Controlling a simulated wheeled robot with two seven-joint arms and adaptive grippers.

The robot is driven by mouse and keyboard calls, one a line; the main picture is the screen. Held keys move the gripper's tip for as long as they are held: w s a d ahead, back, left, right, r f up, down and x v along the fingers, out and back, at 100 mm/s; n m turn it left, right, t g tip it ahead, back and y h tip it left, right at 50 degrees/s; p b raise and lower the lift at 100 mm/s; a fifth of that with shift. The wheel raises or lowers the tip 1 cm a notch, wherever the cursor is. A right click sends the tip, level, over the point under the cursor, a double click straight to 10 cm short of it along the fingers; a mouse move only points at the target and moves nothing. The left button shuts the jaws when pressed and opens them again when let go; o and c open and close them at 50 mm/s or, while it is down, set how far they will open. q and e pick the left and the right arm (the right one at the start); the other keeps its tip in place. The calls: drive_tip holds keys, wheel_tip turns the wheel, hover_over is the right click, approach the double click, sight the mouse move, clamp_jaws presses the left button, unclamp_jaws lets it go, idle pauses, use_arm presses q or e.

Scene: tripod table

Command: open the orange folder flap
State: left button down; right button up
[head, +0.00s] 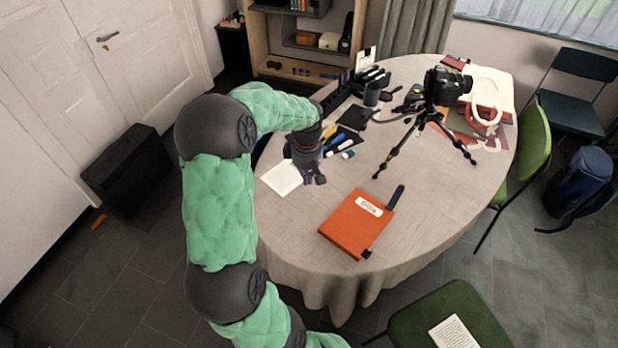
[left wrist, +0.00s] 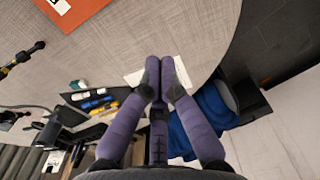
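The orange folder (head: 356,222) lies flat near the front edge of the round table, with a white label and a black clasp at its lower right corner. A corner of it shows at the top of the left wrist view (left wrist: 75,10). My left gripper (head: 314,179) is above the table's left side, behind and to the left of the folder and apart from it. In the left wrist view its purple fingers (left wrist: 160,66) come together at the tips with nothing between them. My right gripper is in neither view.
A white paper (head: 282,178) lies under my left gripper. A camera tripod (head: 430,120) is at the back right. The cloth right of the folder is clear. A green chair (head: 450,315) is at the front.

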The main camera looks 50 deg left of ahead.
use_arm(q)
drive_tip(key=shift+s+a+f, duration=0.15)
drive_tip(key=shift+a+f, duration=0.15)
drive_tip(key=shift+a, duration=0.35)
drive_tip(key=shift+s+a+f, duration=0.1)
drive_tip(key=shift+a+f, duration=0.15)
drive_tip(key=shift+a, duration=0.4)
drive_tip(key=shift+a, duration=0.15)
drive_tip(key=shift+s+a+f+b, duration=0.15)
drive_tip(key=shift+a+f+b, duration=0.15)
drive_tip(key=shift+a, duration=0.25)
drive_tip(key=shift+s+a+f+b, duration=0.1)
drive_tip(key=shift+a+f+b, duration=0.05)
drive_tip(key=shift+a+f, duration=0.35)
drive_tip(key=shift+a, duration=0.1)
drive_tip(key=shift+s+a+f+b, duration=0.2)
drive_tip(key=shift+a+f+b, duration=0.15)
drive_tip(key=shift+a+f, duration=0.55)
drive_tip(key=shift+a+r, duration=0.1)
drive_tip(key=shift+r, duration=0.05)
drive_tip(key=c, duration=1.5)
unclamp_jaws()
